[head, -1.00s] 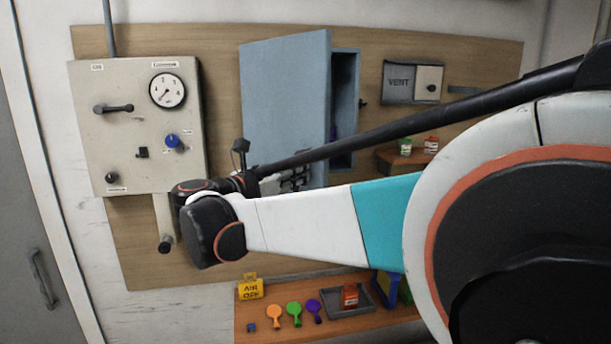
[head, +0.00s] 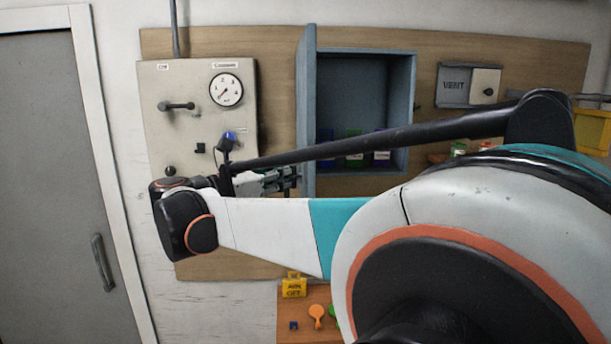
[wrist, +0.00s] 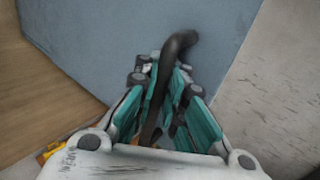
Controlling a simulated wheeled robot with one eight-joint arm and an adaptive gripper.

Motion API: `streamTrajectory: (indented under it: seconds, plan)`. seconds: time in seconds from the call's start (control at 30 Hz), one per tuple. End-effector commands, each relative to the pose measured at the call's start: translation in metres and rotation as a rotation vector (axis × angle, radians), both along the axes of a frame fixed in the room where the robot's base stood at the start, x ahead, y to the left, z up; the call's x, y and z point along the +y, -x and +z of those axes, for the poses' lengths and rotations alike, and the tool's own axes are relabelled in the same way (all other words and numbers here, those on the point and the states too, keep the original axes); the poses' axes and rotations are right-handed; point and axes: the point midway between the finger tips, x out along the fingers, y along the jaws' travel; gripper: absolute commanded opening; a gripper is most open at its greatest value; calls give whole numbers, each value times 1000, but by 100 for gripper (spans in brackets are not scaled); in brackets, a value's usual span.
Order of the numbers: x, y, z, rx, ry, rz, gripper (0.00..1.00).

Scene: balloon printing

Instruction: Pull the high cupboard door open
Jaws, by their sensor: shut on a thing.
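The blue-grey cupboard door (head: 306,105) stands wide open in the head view, seen nearly edge-on at the left of the cupboard (head: 413,110). The cupboard's inside shows, with green, blue and purple items (head: 354,150) on its floor, partly hidden by my arm. In the wrist view the door's face (wrist: 130,45) fills the middle. My gripper (wrist: 163,95) is shut on the dark curved door handle (wrist: 181,42), which runs between its teal fingers. In the head view my gripper (head: 285,180) is at the door's lower part; the handle is hidden there.
A panel with a gauge (head: 226,90), a lever and knobs is left of the door, close to my gripper. A vent box (head: 469,85) is to the right. A grey door (head: 60,190) is far left.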

Motion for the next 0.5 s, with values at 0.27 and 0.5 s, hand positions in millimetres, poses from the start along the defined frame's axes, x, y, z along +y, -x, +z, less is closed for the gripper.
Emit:
streamTrajectory:
  seconds: [0.27,0.5]
  plan:
    - [1,2,-2,5,-2,-2,0]
    - [0,1,-1,3,-2,-1,30]
